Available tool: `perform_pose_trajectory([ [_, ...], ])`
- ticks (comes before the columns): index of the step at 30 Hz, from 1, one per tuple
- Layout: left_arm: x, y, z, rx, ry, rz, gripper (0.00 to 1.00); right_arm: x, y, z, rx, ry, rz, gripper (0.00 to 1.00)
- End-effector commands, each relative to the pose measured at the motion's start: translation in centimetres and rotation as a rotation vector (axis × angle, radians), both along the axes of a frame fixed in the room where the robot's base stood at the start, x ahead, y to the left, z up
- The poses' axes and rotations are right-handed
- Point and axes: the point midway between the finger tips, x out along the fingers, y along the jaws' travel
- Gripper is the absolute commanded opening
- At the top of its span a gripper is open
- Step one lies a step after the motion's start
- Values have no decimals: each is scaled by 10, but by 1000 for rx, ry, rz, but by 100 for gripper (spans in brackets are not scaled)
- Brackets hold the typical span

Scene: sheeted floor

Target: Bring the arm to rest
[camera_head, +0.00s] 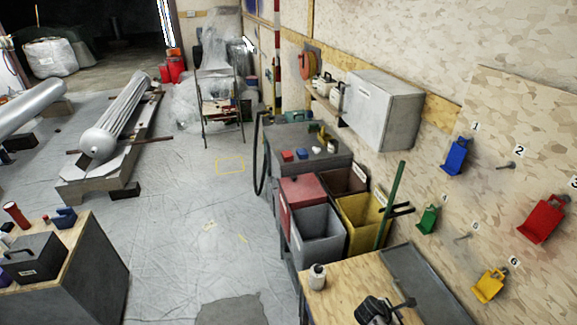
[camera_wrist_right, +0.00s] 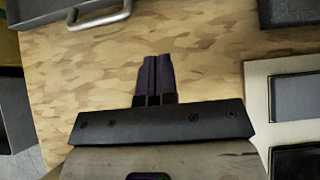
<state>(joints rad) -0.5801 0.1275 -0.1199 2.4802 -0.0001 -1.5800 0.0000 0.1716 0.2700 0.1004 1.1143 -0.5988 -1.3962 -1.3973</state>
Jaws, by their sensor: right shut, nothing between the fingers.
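My right gripper (camera_head: 406,303) shows at the bottom edge of the head view, over the wooden bench (camera_head: 342,285) at the lower right. In the right wrist view my right gripper (camera_wrist_right: 155,58) has its two dark fingers together, with nothing between them. The light wooden top (camera_wrist_right: 205,60) lies under the fingers, and I cannot tell the exact gap. The rest of the right arm is mostly out of the head view. My left gripper is not in view.
A white bottle (camera_head: 317,277) stands on the bench's left part, and a grey tray (camera_head: 425,282) lies along the wall side. Coloured bins (camera_head: 318,222) stand behind the bench. Coloured holders (camera_head: 541,219) hang on the wall. A metal handle (camera_wrist_right: 100,18) shows at the wrist view's upper left.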

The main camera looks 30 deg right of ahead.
Motion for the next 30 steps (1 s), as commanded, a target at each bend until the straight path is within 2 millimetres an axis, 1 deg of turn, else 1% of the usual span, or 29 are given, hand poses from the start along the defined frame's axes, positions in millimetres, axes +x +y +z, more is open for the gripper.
perform_pose_trajectory([
  [4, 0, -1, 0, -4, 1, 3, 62, 0, 0, 0, -7, -33, -30, 0],
  [7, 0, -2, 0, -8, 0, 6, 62, -1, 0, 0, -23, -111, -108, 0],
  [12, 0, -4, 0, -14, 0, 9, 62, -5, 4, -3, -42, -309, -337, 0],
  [14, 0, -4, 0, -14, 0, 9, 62, 0, 8, 2, -34, -407, -425, 0],
  [17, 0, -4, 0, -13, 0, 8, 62, 18, 20, 22, 0, -599, -572, 0],
  [20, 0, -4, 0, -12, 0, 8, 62, 44, 40, 56, 73, -821, -713, 0],
  [21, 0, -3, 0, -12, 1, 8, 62, 55, 51, 72, 115, -904, -760, 0],
  [23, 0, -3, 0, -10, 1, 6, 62, 70, 70, 98, 189, -1021, -825, 0],
  [24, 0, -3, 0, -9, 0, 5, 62, 78, 85, 115, 247, -1090, -863, 0],
  [26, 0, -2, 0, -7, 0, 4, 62, 82, 109, 139, 340, -1174, -913, 0],
  [27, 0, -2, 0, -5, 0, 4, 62, 81, 126, 152, 405, -1214, -938, 0],
  [29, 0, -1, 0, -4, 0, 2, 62, 74, 153, 171, 502, -1256, -966, 0],
  [30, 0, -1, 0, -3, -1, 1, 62, 67, 172, 181, 568, -1272, -975, 0],
])
